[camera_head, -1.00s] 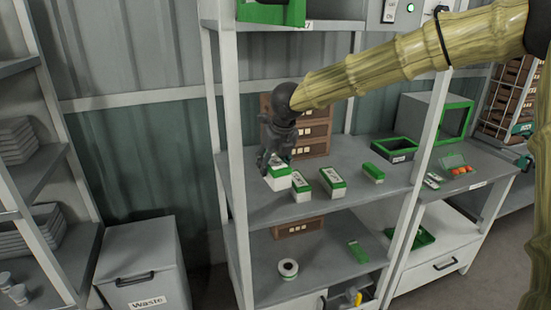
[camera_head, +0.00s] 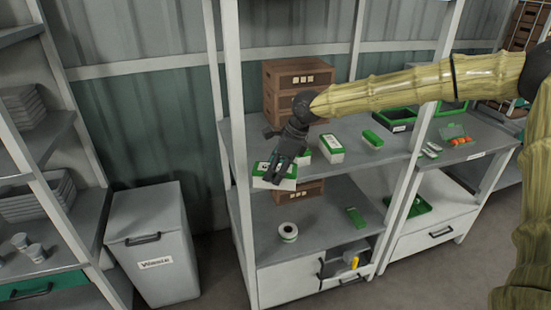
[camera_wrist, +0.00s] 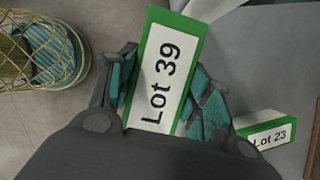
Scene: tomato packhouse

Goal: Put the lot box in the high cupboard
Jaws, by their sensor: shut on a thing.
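My gripper (camera_head: 275,170) is shut on a white and green lot box (camera_head: 268,183), in front of the middle shelf's edge. In the wrist view the held box (camera_wrist: 162,70) reads "Lot 39" and sits tilted between the two fingers. A second box (camera_wrist: 268,133) reading "Lot 23" lies to its right, apart from the fingers. The gripper hides part of the held box in the head view. I cannot make out a high cupboard in these frames.
A rack post (camera_head: 228,110) is close left of my gripper. A grey waste bin (camera_head: 155,235) stands left.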

